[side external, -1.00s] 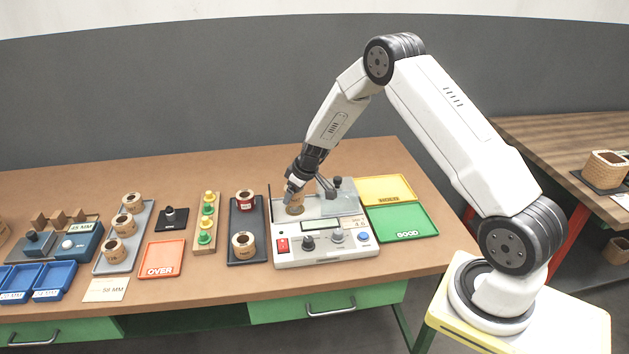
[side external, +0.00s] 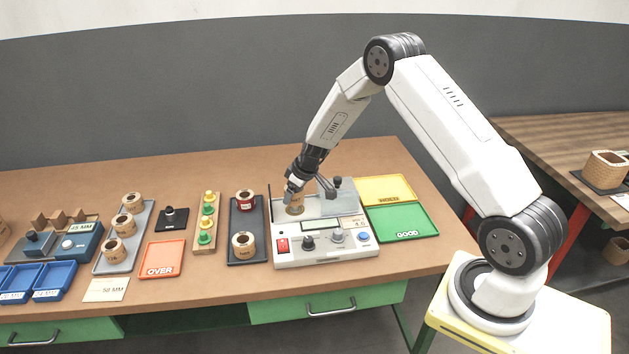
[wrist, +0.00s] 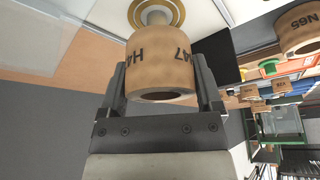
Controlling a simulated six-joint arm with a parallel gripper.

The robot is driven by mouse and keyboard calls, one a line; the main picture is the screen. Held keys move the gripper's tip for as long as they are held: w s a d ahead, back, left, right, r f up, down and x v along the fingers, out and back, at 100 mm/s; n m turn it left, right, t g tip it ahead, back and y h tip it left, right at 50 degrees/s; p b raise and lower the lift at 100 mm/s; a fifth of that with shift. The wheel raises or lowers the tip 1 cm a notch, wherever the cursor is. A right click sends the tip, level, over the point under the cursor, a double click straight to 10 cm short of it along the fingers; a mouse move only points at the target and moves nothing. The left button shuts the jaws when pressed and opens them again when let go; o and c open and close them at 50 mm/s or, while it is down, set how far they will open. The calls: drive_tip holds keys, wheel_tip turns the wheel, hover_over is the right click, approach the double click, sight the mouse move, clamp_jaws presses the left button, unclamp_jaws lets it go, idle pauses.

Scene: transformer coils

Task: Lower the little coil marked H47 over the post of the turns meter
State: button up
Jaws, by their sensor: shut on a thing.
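A small tan coil (wrist: 160,62) is in my gripper (wrist: 160,95), which is shut on its sides. Its dark lettering is partly cut by the curve; "H4" reads on one side and a "7" on the other. A dark opening shows at its near end. Beyond its far end is the pale post (wrist: 155,17) with a gold ring at its foot. The coil lines up roughly with the post; I cannot tell whether the post's tip is inside it. In the side view, my gripper (side external: 292,196) holds the coil (side external: 296,207) over the turns meter (side external: 320,252).
A dark tray (side external: 249,258) with two coils stands left of the meter. A yellow tray (side external: 388,180) and a green GOOD tray (side external: 402,236) are to its right. A black-knobbed arm (side external: 331,187) on the meter stands close to my gripper.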

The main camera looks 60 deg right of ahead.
drive_tip(key=shift+f, duration=1.5)
drive_tip(key=o, duration=1.1)
drive_tip(key=shift+r, duration=0.1)
drive_tip(key=shift+r, duration=3.65)
